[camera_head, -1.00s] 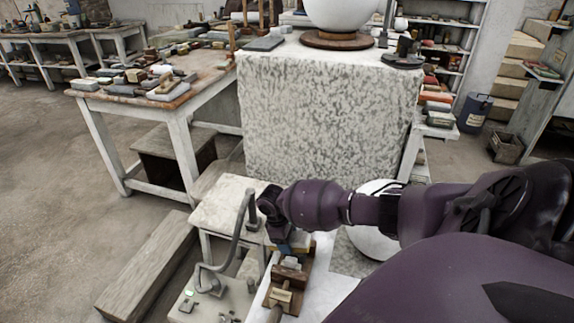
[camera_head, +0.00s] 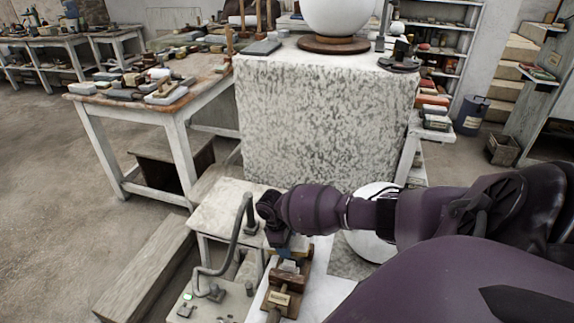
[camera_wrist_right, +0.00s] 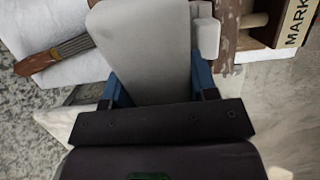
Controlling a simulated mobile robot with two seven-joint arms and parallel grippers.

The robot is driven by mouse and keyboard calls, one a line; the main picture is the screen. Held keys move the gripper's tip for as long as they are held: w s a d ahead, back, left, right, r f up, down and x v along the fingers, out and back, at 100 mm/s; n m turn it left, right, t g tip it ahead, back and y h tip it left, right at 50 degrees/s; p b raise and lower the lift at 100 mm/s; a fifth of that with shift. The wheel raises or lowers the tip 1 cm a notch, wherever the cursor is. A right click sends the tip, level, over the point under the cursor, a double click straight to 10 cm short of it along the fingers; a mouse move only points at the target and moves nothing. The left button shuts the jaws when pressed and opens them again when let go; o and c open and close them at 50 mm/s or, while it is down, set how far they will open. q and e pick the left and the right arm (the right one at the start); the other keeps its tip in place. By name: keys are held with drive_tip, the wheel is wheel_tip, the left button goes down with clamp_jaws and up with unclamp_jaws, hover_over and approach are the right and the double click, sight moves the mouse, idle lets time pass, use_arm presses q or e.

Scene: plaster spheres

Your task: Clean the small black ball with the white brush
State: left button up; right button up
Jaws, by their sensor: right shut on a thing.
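My right gripper (camera_head: 286,250) reaches down over the low white bench at the lower middle of the head view. In the right wrist view its blue fingers (camera_wrist_right: 157,88) are shut on a smooth pale grey-white slab-like thing (camera_wrist_right: 145,45). I cannot tell whether this is the white brush; no bristles show. A wooden-handled tool with a ribbed grey part (camera_wrist_right: 60,53) lies at the left of the wrist view, apart from the fingers. I cannot make out a small black ball for certain. My left gripper is not in view.
A large white sphere (camera_head: 338,13) sits on a wooden disc on the speckled block (camera_head: 325,120). Another white sphere (camera_head: 372,240) is partly behind my right arm. A bent grey pipe (camera_head: 235,235) stands left of the gripper. A wooden box (camera_wrist_right: 292,25) marked "MARK" is close by.

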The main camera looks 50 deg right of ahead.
drive_tip(key=shift+s+f, duration=0.15)
drive_tip(key=shift+f, duration=0.4)
drive_tip(key=shift+s+d+r+p, duration=0.25)
drive_tip(key=shift+s+r+p, duration=0.05)
drive_tip(key=shift+s+d+r+p, duration=0.1)
drive_tip(key=shift+s+d+p, duration=0.15)
drive_tip(key=shift+s+p, duration=0.25)
drive_tip(key=shift+s, duration=0.15)
idle(0.4)
